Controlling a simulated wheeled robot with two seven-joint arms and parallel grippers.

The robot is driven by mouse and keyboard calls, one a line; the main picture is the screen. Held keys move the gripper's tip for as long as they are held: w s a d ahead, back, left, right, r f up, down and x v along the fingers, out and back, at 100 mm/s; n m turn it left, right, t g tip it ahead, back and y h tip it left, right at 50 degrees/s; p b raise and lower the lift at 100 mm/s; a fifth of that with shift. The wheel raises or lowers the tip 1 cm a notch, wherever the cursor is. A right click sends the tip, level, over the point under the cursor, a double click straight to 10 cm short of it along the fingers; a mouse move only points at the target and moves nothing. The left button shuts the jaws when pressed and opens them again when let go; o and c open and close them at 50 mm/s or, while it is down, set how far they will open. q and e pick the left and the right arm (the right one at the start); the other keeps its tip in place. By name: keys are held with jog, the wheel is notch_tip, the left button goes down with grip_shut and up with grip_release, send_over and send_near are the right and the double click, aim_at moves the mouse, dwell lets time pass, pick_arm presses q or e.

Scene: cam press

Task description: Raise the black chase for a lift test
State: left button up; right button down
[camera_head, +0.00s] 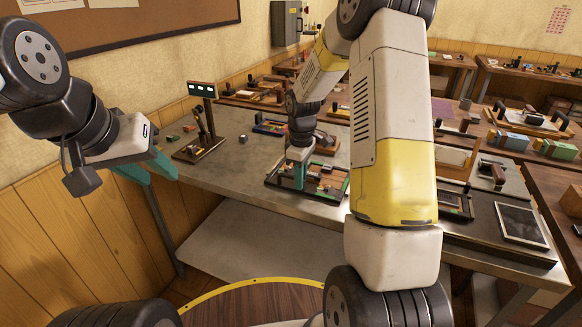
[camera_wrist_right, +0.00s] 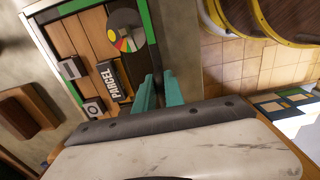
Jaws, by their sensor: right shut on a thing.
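The black chase (camera_head: 320,199) lies on the grey bench top, a low frame with green strips and several blocks inside. In the right wrist view the chase (camera_wrist_right: 45,50) shows a block lettered PARCEL (camera_wrist_right: 112,80) and a disc with coloured sectors (camera_wrist_right: 126,36). My right gripper (camera_head: 299,178) reaches down at the chase's near side; in the wrist view its teal fingers (camera_wrist_right: 159,78) are shut on the chase's edge wall. I cannot tell whether the chase is clear of the bench. My left gripper (camera_head: 150,168) is open and empty, left of the bench.
A stand with a small lit panel (camera_head: 202,90) is at the bench's left end. A wooden block (camera_wrist_right: 27,110) shows beside the chase.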

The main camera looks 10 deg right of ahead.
jog(key=shift+w+d, duration=0.3)
jog(key=shift+d, duration=0.1)
jog(key=c, duration=1.4)
grip_release()
jog(key=shift+f, duration=0.15)
jog(key=shift+o, duration=0.3)
jog(key=shift+s+a, duration=0.1)
jog(key=shift+s, duration=0.05)
notch_tip(320, 180, up, 9)
jog(key=shift+s+f, duration=0.1)
jog(key=shift+f, duration=0.1)
jog(key=s+a+r+m+t+y, duration=0.1)
jog(key=s+r+m+t, duration=0.4)
jog(key=s+r, duration=0.9)
jog(key=s+a+r+m+t+y, duration=0.1)
jog(key=s+m, duration=0.4)
jog(key=s, duration=0.5)
jog(key=shift+s+a+r+m, duration=0.25)
jog(key=shift+s+a+m, duration=0.05)
jog(key=shift+a, duration=0.1)
